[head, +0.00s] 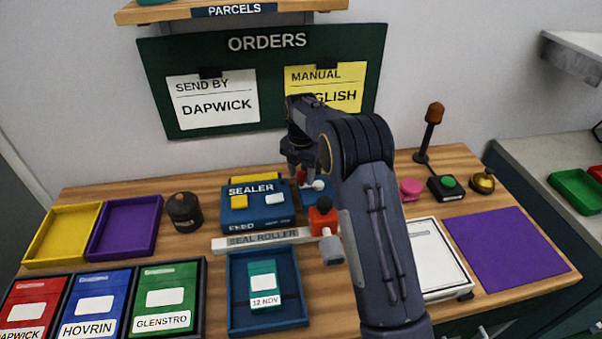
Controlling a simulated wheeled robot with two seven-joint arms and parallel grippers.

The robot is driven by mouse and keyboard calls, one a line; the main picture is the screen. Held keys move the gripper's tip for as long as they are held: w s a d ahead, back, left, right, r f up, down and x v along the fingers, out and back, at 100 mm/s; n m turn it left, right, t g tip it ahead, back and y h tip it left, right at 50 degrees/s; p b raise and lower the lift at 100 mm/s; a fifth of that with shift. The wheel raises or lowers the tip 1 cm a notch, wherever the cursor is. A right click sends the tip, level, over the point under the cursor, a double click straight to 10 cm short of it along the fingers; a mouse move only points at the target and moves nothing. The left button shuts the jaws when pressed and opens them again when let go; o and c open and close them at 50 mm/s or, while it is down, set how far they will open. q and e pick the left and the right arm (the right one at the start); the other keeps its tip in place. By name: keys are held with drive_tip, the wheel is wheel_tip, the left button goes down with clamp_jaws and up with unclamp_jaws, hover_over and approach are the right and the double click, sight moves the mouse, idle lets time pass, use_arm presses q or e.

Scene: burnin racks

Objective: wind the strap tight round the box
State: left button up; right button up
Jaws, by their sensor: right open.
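My right arm reaches in from the lower right, and its open gripper (300,170) points down over a small blue device (315,197) behind the seal roller. A red part and a white knob (319,185) show on this device, close under the fingertips. I cannot tell whether the fingers touch them. A teal box (263,284) with a white label and "12 NOV" lies in a dark blue tray (237,319) at the front middle, away from the gripper. I cannot make out a strap. My left gripper is not in view.
The blue sealer (257,218) stands left of the gripper, with the seal roller bar (262,240) and its red-orange handle block (322,216) in front. Yellow (38,258) and purple (97,254) trays are at left. A purple mat (505,248) at right is bare.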

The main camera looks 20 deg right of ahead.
drive_tip(key=shift+f, duration=0.3)
drive_tip(key=c, duration=1)
